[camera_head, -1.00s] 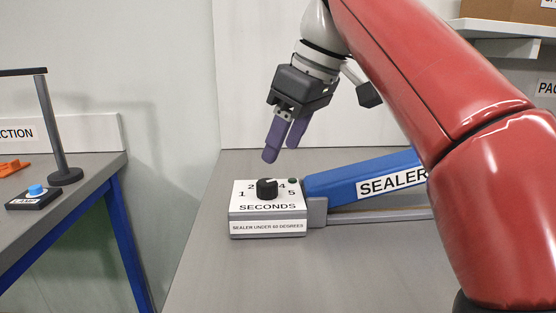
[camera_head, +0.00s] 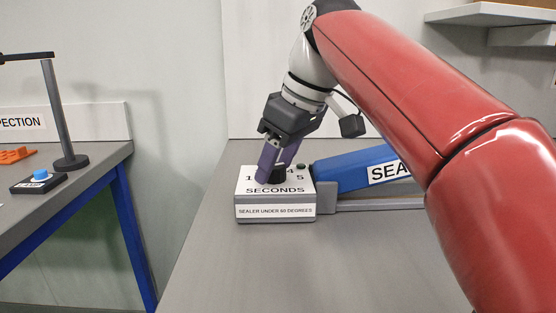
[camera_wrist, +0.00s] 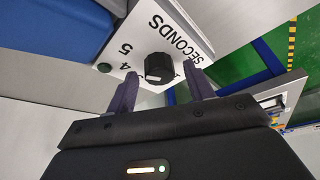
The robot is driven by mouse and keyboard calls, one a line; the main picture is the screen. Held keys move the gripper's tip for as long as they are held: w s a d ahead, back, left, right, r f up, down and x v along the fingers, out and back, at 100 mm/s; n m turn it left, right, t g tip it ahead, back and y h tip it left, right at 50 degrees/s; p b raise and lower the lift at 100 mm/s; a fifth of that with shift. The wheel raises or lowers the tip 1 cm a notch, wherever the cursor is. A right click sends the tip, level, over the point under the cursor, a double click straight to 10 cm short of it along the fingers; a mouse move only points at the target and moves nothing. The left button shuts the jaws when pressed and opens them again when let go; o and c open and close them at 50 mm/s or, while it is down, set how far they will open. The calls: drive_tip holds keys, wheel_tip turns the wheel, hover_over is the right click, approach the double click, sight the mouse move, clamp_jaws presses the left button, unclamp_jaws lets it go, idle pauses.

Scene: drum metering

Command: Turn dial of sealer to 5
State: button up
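The sealer's control box (camera_head: 275,213) has a white top with the word SECONDS and a black dial (camera_head: 278,174). In the wrist view the dial (camera_wrist: 160,68) has a pale mark on the side facing my gripper. The 4, 5 and 1 are readable there; the 2 and 3 are mostly hidden by my fingers. My gripper (camera_head: 274,163) points down at the dial. In the wrist view its two purple fingers (camera_wrist: 160,88) are apart, one on each side of the dial; I cannot tell whether they touch it.
The sealer's blue arm (camera_head: 355,169) extends right from the box, with a dark green button (camera_head: 301,166) nearby. The grey table in front of the box is clear.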

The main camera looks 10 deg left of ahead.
drive_tip(key=c, duration=0.9)
drive_tip(key=shift+s+r+m+t+h+p, duration=0.15)
drive_tip(key=shift+m+t+h+p, duration=0.25)
drive_tip(key=shift+m, duration=1.1)
drive_tip(key=o, duration=1)
drive_tip(key=shift+p, duration=0.3)
